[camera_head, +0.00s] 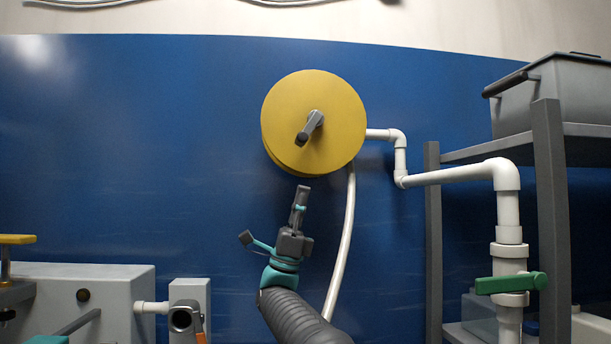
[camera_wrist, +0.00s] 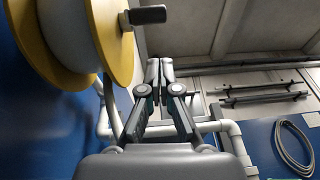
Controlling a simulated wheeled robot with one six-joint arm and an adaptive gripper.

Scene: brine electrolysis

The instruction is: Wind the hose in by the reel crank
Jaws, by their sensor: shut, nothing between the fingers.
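A yellow hose reel (camera_head: 340,115) is mounted in front of the blue wall in the head view. Its grey crank (camera_head: 312,122) sits at the middle of the face, with a dark handle (camera_head: 301,139) pointing down and left. A white hose (camera_head: 346,225) hangs from the reel's lower right side. My gripper (camera_head: 303,190) is just below the reel, shut and empty, apart from the handle. In the wrist view the reel (camera_wrist: 110,35) is at upper left, and the crank handle (camera_wrist: 148,15) sticks out to the right, above and left of my fingertips (camera_wrist: 159,62).
White pipe (camera_head: 450,175) runs right from behind the reel to a valve with a green lever (camera_head: 511,283). A dark shelf rack (camera_head: 552,220) holding a grey bin (camera_head: 565,95) stands at right. Grey equipment (camera_head: 90,300) is at lower left. The wall left of the reel is clear.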

